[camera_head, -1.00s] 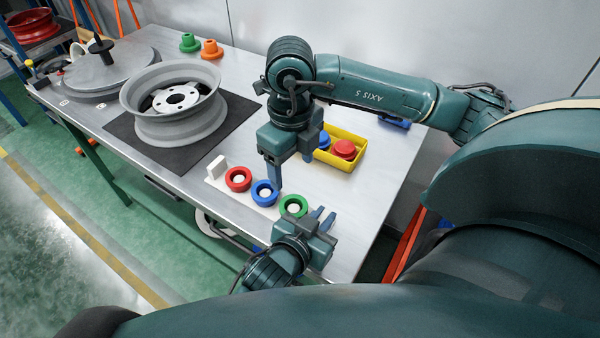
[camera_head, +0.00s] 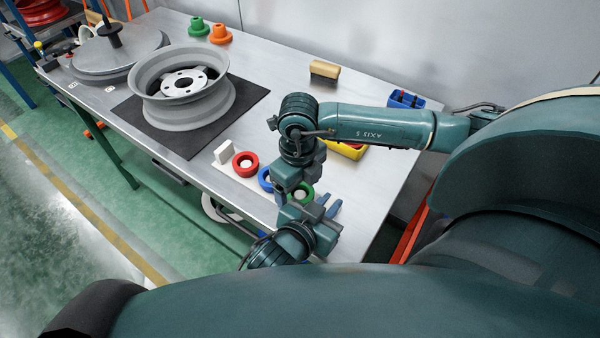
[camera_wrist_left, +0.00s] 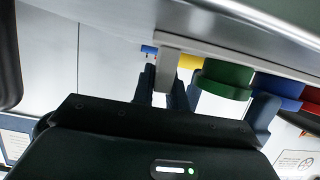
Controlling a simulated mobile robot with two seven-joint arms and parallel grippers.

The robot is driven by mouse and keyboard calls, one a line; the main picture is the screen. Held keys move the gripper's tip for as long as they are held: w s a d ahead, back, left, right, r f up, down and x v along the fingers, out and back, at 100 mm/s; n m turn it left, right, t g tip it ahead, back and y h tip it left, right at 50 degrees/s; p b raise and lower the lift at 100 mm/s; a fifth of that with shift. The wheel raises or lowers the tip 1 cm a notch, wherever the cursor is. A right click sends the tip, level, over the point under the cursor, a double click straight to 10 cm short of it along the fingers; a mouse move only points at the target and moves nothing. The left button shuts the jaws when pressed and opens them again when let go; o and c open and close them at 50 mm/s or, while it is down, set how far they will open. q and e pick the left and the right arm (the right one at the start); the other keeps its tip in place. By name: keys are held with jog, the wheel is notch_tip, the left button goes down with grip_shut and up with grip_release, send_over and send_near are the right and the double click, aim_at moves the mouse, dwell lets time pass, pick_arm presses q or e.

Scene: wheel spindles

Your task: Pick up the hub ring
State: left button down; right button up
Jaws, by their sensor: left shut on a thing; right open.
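The red ring (camera_head: 237,166), blue ring (camera_head: 263,181) and green ring (camera_head: 305,196) stand in a row on a pale rack, whose upright end plate (camera_head: 223,153) shows at the left. My right gripper (camera_head: 292,186) is low over the green ring and hides part of it. In the left wrist view its open fingers appear on either side of the green ring (camera_wrist_left: 226,80). My left gripper (camera_head: 328,206) is at the rack's right end. In the wrist view its fingers (camera_wrist_left: 163,92) are shut on the rack's end plate (camera_wrist_left: 166,68).
A grey wheel rim (camera_head: 185,112) stands on a black mat (camera_head: 250,92). Green (camera_head: 199,27) and orange (camera_head: 220,35) hubs stand at the back. The table between mat and brush is clear.

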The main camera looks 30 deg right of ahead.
jog(key=c, duration=1.1)
jog(key=shift+o, duration=0.2)
notch_tip(320, 180, up, 17)
dwell(0.6)
pick_arm(q)
jog(key=c, duration=0.8)
grip_release()
jog(key=shift+c, duration=0.2)
jog(key=shift+r, duration=0.1)
jog(key=shift+r, duration=3.95)
